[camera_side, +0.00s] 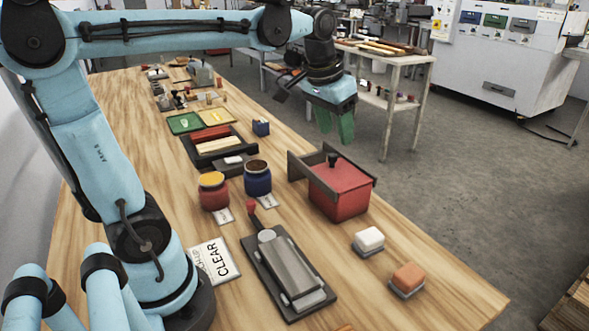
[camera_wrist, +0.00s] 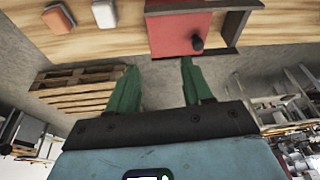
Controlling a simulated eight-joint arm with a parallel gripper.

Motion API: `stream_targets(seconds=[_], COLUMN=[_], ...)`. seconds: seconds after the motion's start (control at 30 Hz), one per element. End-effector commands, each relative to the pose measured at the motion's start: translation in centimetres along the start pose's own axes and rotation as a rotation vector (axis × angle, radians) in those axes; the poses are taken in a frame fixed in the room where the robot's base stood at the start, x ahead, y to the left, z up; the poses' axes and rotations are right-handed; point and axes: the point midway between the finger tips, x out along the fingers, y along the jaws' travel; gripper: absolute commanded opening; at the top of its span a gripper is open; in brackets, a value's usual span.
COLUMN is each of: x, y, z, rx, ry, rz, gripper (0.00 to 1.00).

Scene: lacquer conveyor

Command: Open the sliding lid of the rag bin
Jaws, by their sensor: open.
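The rag bin (camera_side: 338,203) is a red box on the wooden bench, right of the middle in the side view. Its flat red lid (camera_side: 345,177) covers the top, between dark rails that extend past the box at the back. A black knob (camera_side: 331,160) stands on the lid near its back edge. My gripper (camera_side: 335,137) has green fingers, apart and empty, in the air above and behind the bin. In the wrist view, the lid (camera_wrist: 172,28) and knob (camera_wrist: 197,42) lie beyond the fingertips of my gripper (camera_wrist: 158,66), with nothing between them.
A white block (camera_side: 368,239) and an orange block (camera_side: 408,277) sit on small bases in front of the bin. Red (camera_side: 213,192) and blue (camera_side: 258,179) jars stand to its left. A metal clamp-like fixture (camera_side: 287,270) lies front left.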

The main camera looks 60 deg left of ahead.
Motion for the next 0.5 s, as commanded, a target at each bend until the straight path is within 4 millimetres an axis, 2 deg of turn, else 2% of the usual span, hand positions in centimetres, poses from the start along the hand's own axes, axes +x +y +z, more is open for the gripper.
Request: stream_targets(seconds=[0.03,0.2,0.33,0.5], x=[-0.1,-0.1,0.2,0.7], y=[-0.8,-3.5,-5.3,-6.9], z=[-1.3,-4.4,-6.0,-7.0], rx=[-0.015,-0.055,-0.082,-0.104], ry=[-0.032,-0.147,-0.223,-0.286], rz=[-0.004,-0.010,-0.009,-0.005], gripper=[0.50,0.50,0.50,0.50])
